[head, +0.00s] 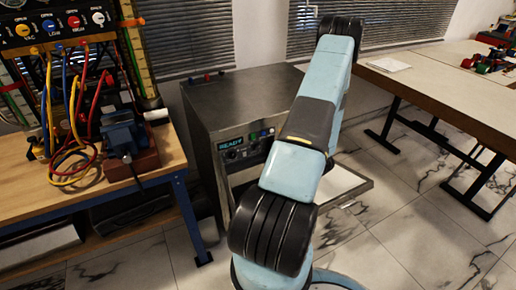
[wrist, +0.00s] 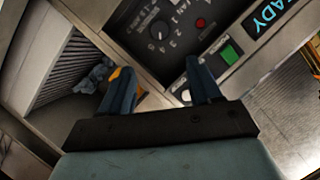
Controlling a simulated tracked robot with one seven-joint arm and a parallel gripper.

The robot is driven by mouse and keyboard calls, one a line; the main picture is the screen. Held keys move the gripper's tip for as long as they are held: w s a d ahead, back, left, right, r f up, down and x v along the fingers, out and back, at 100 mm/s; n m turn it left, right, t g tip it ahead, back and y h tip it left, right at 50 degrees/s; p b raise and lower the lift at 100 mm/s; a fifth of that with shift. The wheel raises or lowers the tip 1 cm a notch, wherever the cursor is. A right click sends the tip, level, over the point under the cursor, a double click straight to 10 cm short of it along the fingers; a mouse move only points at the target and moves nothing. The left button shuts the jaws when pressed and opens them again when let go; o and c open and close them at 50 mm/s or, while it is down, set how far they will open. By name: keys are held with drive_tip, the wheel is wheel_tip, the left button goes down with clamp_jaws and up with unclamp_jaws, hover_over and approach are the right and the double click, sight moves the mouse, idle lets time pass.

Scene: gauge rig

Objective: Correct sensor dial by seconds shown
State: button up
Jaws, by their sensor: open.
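A dark control panel (wrist: 135,28) on the metal cabinet (head: 240,100) fills the upper middle of the wrist view. A round dial (wrist: 160,30) with a light pointer sits on it, with printed numbers to its right. A lit display (wrist: 270,22) beside it reads partly "ADY"; in the head view the display (head: 230,146) reads READY. No seconds figure is readable. My gripper (wrist: 157,70) is open and apparently empty, its two dark blue fingers spread below the dial. The gripper is hidden in the head view behind my arm.
A red lamp (wrist: 201,23), green button (wrist: 230,53) and whitish round control (wrist: 185,95) sit near the dial. A crumpled grey-blue item (wrist: 95,77) lies in a ribbed recess by the left finger. A workbench (head: 165,155) with cables stands left; a table (head: 450,95) stands right.

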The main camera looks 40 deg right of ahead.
approach(259, 148)
drive_tip(key=x, duration=0.8)
drive_tip(key=shift+w, duration=0.15)
drive_tip(key=c, duration=1)
drive_tip(key=shift+d, duration=0.15)
